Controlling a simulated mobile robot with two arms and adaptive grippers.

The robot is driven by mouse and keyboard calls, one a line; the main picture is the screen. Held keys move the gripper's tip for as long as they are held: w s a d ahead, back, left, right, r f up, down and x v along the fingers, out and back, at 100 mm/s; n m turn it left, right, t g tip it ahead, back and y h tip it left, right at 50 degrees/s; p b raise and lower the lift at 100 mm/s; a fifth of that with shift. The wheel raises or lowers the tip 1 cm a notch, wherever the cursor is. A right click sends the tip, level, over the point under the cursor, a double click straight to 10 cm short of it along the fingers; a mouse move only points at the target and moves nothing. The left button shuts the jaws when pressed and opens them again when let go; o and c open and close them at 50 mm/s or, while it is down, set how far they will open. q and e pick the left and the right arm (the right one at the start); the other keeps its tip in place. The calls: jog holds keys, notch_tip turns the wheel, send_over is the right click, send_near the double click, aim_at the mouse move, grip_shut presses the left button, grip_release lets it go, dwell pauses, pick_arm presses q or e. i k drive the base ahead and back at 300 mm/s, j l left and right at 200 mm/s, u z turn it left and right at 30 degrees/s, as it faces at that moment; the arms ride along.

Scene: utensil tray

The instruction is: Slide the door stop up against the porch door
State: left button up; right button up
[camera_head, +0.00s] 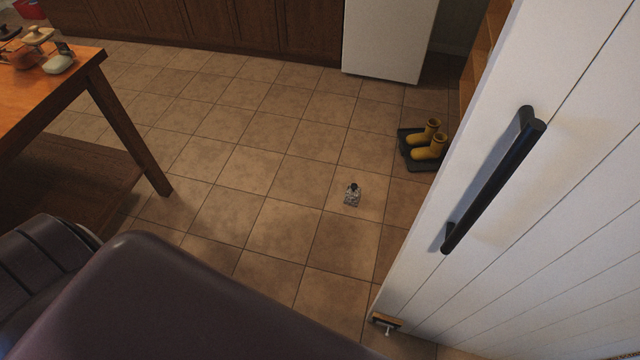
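The porch door (470,190) is white, panelled and fills the right side of the head view, with a long black bar handle (495,185). A small grey patterned object with a dark knob on top (352,197), which looks like the door stop, stands on the floor tiles left of the door, apart from it. A small wooden piece with a metal part (387,321) is at the door's bottom edge; I cannot tell what it is. Neither gripper shows in this view.
Yellow boots (430,150) stand on a dark tray (421,166) beyond the small object. A wooden table (85,62) with items on it is at the left. A white appliance (388,40) and brown cabinets (225,28) line the back. Tiled floor (265,180) between is clear.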

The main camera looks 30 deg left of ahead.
aim_at(353, 195)
jog(key=u, duration=0.55)
jog(key=z, duration=1.75)
jog(key=u, duration=1.75)
jog(key=z, duration=0.85)
jog(key=i+j+z, duration=0.2)
jog(key=j+z, duration=0.25)
jog(key=i+j+z, duration=0.1)
jog(key=j+z, duration=1.3)
jog(key=j, duration=0.1)
